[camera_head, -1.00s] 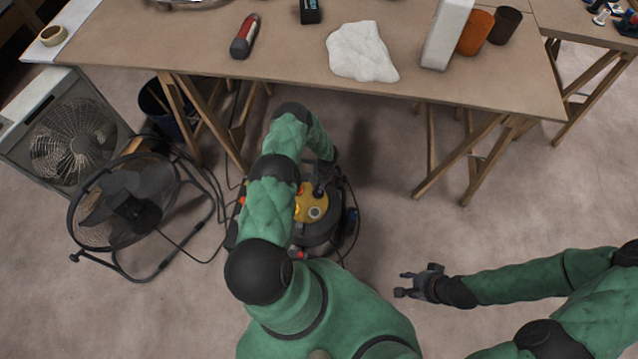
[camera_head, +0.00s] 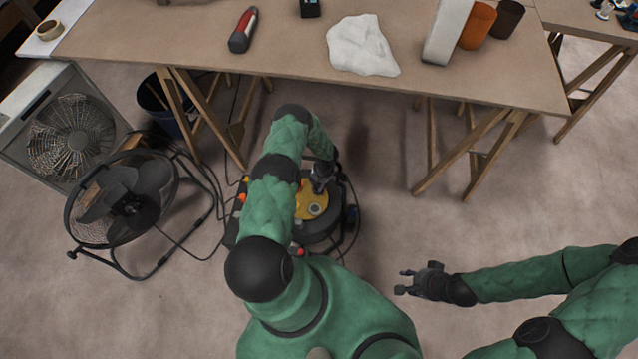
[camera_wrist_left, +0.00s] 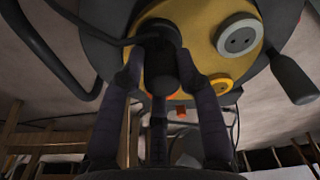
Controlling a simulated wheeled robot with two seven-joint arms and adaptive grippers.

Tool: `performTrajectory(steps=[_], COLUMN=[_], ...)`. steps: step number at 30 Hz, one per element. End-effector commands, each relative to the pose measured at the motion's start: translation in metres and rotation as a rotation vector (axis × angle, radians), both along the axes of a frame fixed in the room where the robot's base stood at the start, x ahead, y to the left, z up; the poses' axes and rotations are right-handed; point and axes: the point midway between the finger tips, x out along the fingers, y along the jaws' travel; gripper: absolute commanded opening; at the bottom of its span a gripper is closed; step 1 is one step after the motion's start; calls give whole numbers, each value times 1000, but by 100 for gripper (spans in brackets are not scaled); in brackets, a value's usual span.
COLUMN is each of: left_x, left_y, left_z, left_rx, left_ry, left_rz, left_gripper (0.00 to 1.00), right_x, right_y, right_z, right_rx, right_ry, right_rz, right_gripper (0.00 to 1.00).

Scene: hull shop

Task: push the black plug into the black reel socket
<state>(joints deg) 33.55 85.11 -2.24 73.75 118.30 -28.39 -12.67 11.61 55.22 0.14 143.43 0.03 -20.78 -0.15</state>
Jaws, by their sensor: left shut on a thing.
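The cable reel, with its yellow face (camera_head: 311,204), stands on the floor below my left arm in the head view. In the left wrist view the yellow face (camera_wrist_left: 200,30) fills the top and carries a grey round socket (camera_wrist_left: 239,38) and another round fitting (camera_wrist_left: 222,85). My left gripper (camera_head: 322,178) is at the reel; in the wrist view its fingers (camera_wrist_left: 160,78) are shut on the black plug (camera_wrist_left: 161,70), with its cable running left. The plug is right against or just before the yellow face. The black socket is hidden behind it. My right gripper (camera_head: 403,283) is open and empty.
A workbench (camera_head: 290,55) on trestle legs stands behind the reel. A black floor fan (camera_head: 125,205) and a box fan (camera_head: 70,140) are at the left, with cables on the floor. The floor right of the reel is clear.

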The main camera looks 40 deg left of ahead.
Motion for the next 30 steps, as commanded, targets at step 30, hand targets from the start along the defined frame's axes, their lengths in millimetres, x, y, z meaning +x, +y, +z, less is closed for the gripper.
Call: performTrajectory(steps=[30], left_x=[1], left_y=[1], left_z=[1], left_rx=[-49], left_ry=[-8], left_rz=[1], left_gripper=[5], right_x=[0], right_y=[0], right_z=[0], right_rx=[0], right_ry=[0], right_rz=[0], right_gripper=[40])
